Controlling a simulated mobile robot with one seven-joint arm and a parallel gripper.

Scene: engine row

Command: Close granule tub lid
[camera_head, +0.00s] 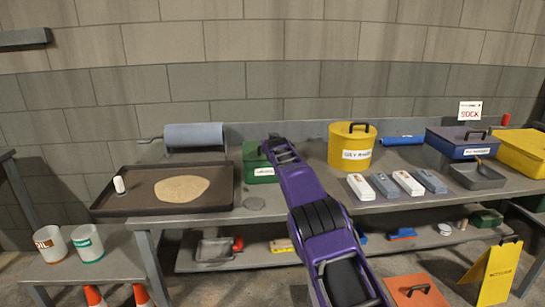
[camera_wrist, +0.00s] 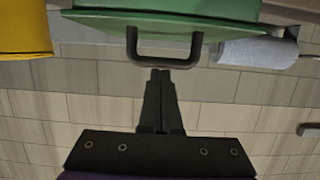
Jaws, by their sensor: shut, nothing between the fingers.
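The green tub (camera_head: 257,160) stands on the workbench, left of the yellow round tub, with a white label on its front. My arm hides its right side and much of its top. In the wrist view, which looks upside down, the green lid (camera_wrist: 90,22) fills the top, with a dark bar handle (camera_wrist: 165,58) sticking out from it. How far the lid is open I cannot tell. My gripper (camera_head: 274,142) is at the tub's top. In the wrist view my gripper (camera_wrist: 160,73) is shut and empty, its tips close by the handle; contact is unclear.
The yellow round tub (camera_head: 352,147) stands right of the green tub. A paper roll (camera_head: 193,137) and a brown tray (camera_head: 155,204) are to its left. The wall (camera_head: 270,80) is close behind.

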